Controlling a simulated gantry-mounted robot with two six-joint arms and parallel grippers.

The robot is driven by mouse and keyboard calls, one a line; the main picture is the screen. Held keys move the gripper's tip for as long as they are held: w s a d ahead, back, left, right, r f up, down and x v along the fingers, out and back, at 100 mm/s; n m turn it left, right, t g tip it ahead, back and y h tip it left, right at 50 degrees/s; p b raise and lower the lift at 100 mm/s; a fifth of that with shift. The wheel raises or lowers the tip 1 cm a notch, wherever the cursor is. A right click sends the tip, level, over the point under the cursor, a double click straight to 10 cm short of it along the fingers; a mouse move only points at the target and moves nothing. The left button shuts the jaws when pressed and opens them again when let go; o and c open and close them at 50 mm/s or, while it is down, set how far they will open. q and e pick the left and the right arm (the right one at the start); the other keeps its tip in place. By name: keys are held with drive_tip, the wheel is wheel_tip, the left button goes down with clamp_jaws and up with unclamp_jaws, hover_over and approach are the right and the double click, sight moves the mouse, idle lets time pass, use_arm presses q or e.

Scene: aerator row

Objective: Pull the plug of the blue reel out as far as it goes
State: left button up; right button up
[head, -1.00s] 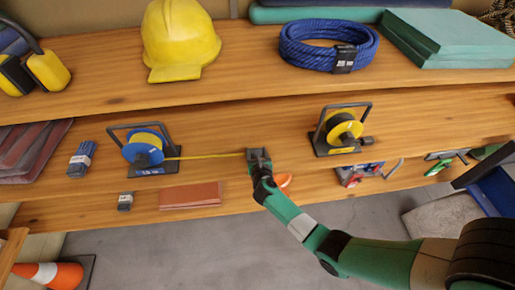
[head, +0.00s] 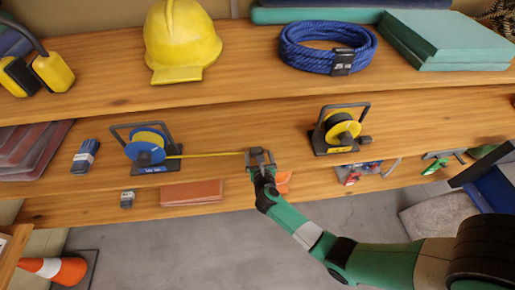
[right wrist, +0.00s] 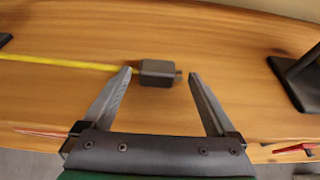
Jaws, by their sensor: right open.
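The blue reel (head: 143,149) stands in a dark frame on the middle shelf, left of centre. Its yellow cord (head: 205,155) runs straight out to the right, along the shelf, to my right gripper (head: 260,155). In the right wrist view, the dark block-shaped plug (right wrist: 156,72) sits at the end of the yellow cord (right wrist: 70,62). My right gripper (right wrist: 160,74) is open, with the plug between its fingertips and a gap visible on its right side. Whether the left fingertip touches it, I cannot tell. My left gripper is not in view.
A second reel (head: 338,131), yellow and black, stands further right on the same shelf. A brown-red flat stack (head: 192,192) and small grey-blue boxes lie near the blue reel. An orange item (head: 283,180) is partly behind my right arm.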

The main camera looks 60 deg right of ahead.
drive_tip(key=p+v, duration=0.2)
drive_tip(key=v, duration=0.5)
drive_tip(key=shift+a, duration=0.2)
drive_tip(key=shift+s+r, duration=0.15)
drive_tip(key=shift+r, duration=0.1)
